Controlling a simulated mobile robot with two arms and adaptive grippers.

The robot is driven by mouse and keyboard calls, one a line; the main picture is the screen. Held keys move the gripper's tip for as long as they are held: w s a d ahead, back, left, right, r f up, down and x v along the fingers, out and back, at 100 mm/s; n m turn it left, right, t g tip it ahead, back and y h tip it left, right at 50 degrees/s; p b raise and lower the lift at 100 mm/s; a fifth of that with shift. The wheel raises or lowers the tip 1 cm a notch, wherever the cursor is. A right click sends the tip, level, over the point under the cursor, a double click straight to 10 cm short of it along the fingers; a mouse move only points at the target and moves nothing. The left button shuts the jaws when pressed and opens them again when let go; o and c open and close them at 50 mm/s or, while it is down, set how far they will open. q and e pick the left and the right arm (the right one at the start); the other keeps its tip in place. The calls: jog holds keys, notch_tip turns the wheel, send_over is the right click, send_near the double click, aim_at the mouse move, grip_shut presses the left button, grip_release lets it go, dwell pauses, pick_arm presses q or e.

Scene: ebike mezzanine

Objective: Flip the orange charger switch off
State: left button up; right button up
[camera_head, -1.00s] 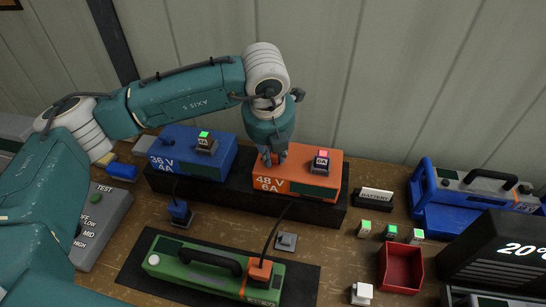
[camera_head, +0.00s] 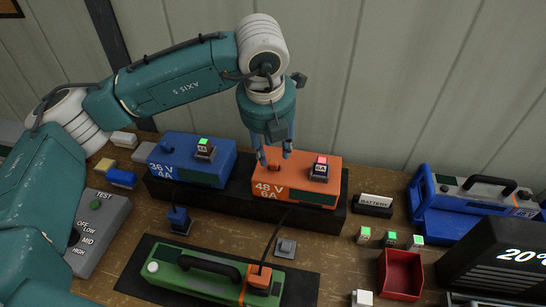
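The orange charger (camera_head: 300,180), marked 48 V 6A, stands on a black plinth. A small block (camera_head: 320,170) with a red-lit top stands on its right half. A small orange knob-like part (camera_head: 273,168) shows at its left rear, close under my gripper; I cannot tell which part is the switch. My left gripper (camera_head: 274,155) points down over the left rear of the charger, its fingers apart with nothing visible between them. I cannot tell whether the fingertips touch the charger. My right gripper is not in view.
The blue charger (camera_head: 192,160), with a green-lit block, stands just left. A green battery pack (camera_head: 215,273) with a cabled orange plug lies in front. A red bin (camera_head: 400,275), a BATTERY sign (camera_head: 374,202) and a blue battery cradle (camera_head: 440,215) are to the right. A wall stands close behind.

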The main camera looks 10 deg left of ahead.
pick_arm(q)
jog(key=v, duration=0.5)
jog(key=shift+s+r, duration=0.15)
jog(key=shift+r, duration=0.15)
